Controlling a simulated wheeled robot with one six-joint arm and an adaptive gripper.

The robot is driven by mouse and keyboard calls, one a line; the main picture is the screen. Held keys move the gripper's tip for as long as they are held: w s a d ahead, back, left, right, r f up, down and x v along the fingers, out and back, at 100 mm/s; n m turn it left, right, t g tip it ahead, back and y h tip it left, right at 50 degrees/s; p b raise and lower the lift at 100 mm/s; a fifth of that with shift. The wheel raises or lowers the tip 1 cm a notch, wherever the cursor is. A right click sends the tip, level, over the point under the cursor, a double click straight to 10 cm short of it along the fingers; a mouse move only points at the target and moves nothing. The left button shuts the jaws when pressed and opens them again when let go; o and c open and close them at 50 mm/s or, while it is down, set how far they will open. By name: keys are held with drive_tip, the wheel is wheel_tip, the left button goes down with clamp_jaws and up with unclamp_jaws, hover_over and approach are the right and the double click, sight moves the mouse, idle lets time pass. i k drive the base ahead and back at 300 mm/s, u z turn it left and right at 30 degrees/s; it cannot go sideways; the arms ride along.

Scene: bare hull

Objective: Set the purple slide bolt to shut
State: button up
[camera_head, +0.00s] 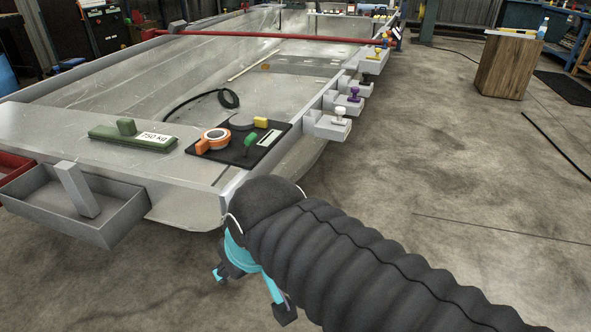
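The purple slide bolt (354,94) has a knob standing up from a small grey bracket on the right side of the hull (110,118). It is second from the near end in a row of similar bolts, behind a white one (340,114). Whether it is slid open or shut is too small to tell. My gripper (252,294) hangs low at the bottom of the view, in front of the hull's near corner and far from the bolt. Its two fingers stand apart with nothing seen between them. My dark ribbed arm cover hides part of it.
Black (366,78) and yellow (378,53) bolts lie beyond the purple one. A black board (262,152) with an orange ring and a green block (132,138) sit on the near deck. A grey tray (120,205) juts out left. Floor right of the hull is open up to a wooden block (505,68).

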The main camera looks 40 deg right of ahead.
sight(355, 90)
drive_tip(key=z, duration=1.45)
